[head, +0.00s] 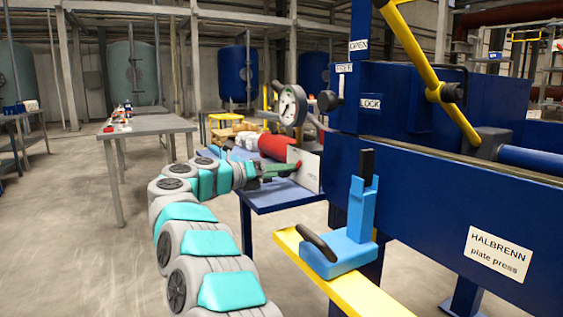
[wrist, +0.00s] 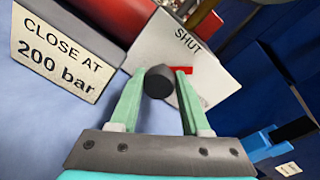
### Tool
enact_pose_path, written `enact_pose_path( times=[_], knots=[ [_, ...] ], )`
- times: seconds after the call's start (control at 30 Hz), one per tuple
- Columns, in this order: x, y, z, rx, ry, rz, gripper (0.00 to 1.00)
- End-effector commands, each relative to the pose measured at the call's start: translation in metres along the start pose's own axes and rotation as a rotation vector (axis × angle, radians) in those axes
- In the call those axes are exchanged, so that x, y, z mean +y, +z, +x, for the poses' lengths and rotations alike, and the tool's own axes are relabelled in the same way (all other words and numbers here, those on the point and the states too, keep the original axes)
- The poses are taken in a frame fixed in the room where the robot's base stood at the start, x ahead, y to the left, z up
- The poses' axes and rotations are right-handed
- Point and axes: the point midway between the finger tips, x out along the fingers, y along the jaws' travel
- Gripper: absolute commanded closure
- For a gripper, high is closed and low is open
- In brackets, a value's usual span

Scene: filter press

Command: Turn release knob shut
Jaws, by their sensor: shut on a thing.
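The release knob (wrist: 159,82) is a black round knob in front of a light grey plate (wrist: 200,75) marked SHUT. A red mark (wrist: 182,71) shows beside the knob, partly behind the right finger, below the word SHUT. My gripper (wrist: 160,85) has its two green fingers on either side of the knob and is shut on it. In the head view my gripper (head: 283,170) reaches the grey plate (head: 308,170) from the left, and the knob cannot be made out there.
A sign reading CLOSE AT 200 bar (wrist: 60,55) stands left of the plate. A red cylinder (head: 274,144) and a pressure gauge (head: 291,105) are by the plate. The blue press frame (head: 430,200) and a yellow bar with a blue block (head: 345,250) are at the right.

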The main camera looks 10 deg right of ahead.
Motion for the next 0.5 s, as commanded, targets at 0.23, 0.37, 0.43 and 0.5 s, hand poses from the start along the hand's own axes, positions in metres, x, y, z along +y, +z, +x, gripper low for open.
enact_pose_path(
  times=[0.23, 0.37, 0.43, 0.5],
  knots=[
    [-0.0003, 0.0047, -0.0015, 0.023, -0.003, -0.238, 1.00],
    [0.0011, 0.0035, -0.0011, 0.037, -0.006, -0.359, 1.00],
    [0.0019, 0.0027, -0.0010, 0.045, -0.007, -0.422, 1.00],
    [0.0023, 0.0020, -0.0007, 0.052, -0.008, -0.483, 1.00]
  ],
)
